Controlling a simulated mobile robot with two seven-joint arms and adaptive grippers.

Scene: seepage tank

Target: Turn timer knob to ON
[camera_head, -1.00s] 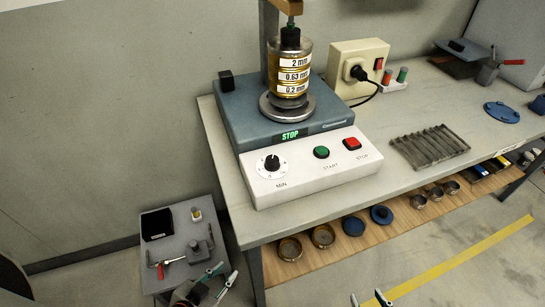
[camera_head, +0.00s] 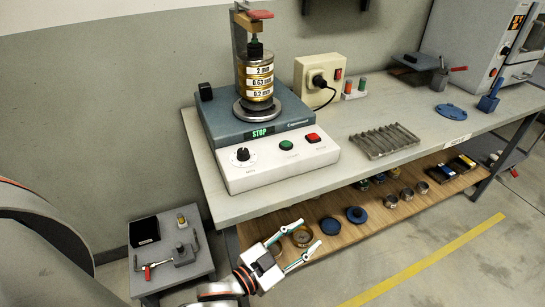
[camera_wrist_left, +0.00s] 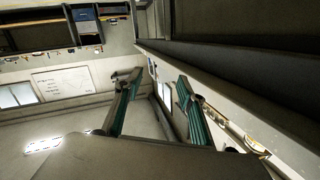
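The black timer knob (camera_head: 243,154) is on the white front panel of the sieve shaker (camera_head: 284,158) on the workbench. A green button (camera_head: 286,145) and a red button (camera_head: 313,138) are to its right. My left gripper (camera_head: 297,252) is low in the head view, in front of the bench and below the panel, apart from the knob. Its two fingers are spread with nothing between them; they also show in the left wrist view (camera_wrist_left: 157,98). My right gripper is not in view.
The bench front edge (camera_head: 350,178) lies between my left gripper and the panel. A lower shelf (camera_head: 340,226) holds several pans. A small grey stand (camera_head: 172,262) is at the lower left. A sieve stack (camera_head: 260,75) sits on the shaker.

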